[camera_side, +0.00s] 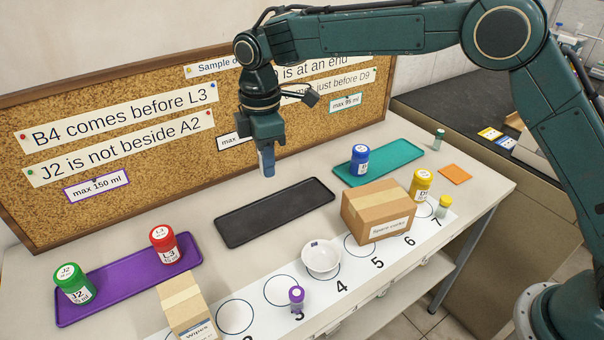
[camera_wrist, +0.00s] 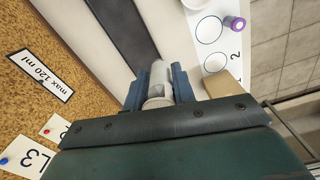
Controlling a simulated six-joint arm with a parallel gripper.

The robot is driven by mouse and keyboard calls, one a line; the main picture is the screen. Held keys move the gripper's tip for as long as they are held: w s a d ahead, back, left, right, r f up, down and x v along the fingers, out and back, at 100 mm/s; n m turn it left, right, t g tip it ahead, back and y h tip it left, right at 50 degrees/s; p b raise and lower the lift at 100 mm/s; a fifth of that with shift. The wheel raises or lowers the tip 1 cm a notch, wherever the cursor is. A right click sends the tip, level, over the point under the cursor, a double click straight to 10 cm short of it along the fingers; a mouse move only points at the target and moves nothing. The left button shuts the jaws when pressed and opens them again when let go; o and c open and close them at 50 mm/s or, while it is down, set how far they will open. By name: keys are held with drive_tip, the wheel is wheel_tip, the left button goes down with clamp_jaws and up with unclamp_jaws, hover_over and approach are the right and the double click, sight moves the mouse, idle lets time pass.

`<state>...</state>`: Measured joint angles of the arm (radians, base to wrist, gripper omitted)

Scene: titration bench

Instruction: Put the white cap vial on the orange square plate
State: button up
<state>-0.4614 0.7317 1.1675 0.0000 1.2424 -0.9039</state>
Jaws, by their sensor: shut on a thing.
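My gripper (camera_side: 266,163) is shut and hangs in the air above the bench, between the cork board and the black tray. In the wrist view, a white vial (camera_wrist: 158,88) is between the two fingers of my gripper (camera_wrist: 157,82). I take it as the white cap vial; in the side view the fingers hide most or all of it. The orange square plate (camera_side: 455,174) lies flat at the right end of the bench, bare. It is well to the right of my gripper and is not seen in the wrist view.
The black tray (camera_side: 275,212) is empty. The teal tray (camera_side: 405,155) holds a blue-capped jar (camera_side: 359,160).

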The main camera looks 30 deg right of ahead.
drive_tip(key=w+d+m, duration=0.3)
drive_tip(key=w+d, duration=0.1)
drive_tip(key=d, duration=1.1)
drive_tip(key=m, duration=1)
hover_over(455, 173)
drive_tip(key=shift+s+r, duration=0.1)
drive_tip(key=shift+r, duration=0.2)
drive_tip(key=shift+f, duration=0.1)
wheel_tip(455, 173, down, 20)
drive_tip(key=shift+r, duration=0.1)
